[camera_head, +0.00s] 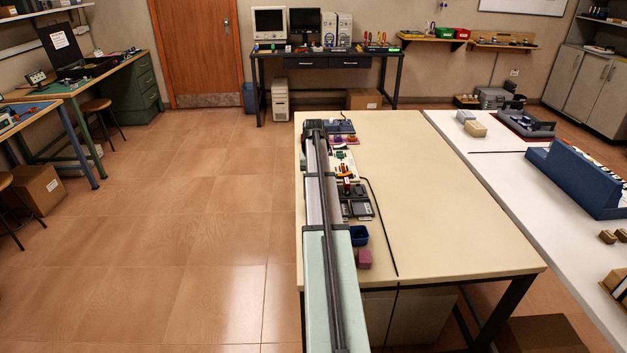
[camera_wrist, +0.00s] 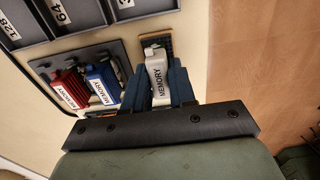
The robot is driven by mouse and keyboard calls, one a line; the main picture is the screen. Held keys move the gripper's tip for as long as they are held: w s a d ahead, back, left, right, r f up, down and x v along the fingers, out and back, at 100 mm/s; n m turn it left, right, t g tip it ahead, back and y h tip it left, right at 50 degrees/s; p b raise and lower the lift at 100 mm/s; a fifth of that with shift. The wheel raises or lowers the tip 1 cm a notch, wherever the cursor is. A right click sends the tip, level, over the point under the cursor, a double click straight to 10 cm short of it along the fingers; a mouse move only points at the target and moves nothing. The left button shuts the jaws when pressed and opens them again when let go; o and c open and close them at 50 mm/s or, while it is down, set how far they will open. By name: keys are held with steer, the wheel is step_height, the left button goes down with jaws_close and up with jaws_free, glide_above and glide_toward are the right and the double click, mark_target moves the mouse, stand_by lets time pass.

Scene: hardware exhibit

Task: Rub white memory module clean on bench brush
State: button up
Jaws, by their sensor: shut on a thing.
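The white memory module (camera_wrist: 157,70), labelled MEMORY, stands between the dark blue fingers of my gripper (camera_wrist: 158,84) in the wrist view. My gripper is shut on it. Just beyond its far end is a small dark pad with a tan edge (camera_wrist: 163,39), which looks like the bench brush. The module's tip overlaps the pad in the picture; I cannot tell whether they touch. In the head view my arm runs along the left edge of the cream table (camera_head: 440,210) and hides my gripper and the module.
Left of my gripper, a grey holder (camera_wrist: 113,49) carries a red module (camera_wrist: 70,88) and a blue module (camera_wrist: 103,82). Grey bins labelled 128 and 64 (camera_wrist: 60,18) lie beyond. The table's right side is clear.

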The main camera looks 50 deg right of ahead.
steer(key=shift+f, duration=0.1)
stand_by(0.3)
steer(key=shift+w+d, duration=0.7)
steer(key=shift+r, duration=0.2)
steer(key=shift+r, duration=3.4)
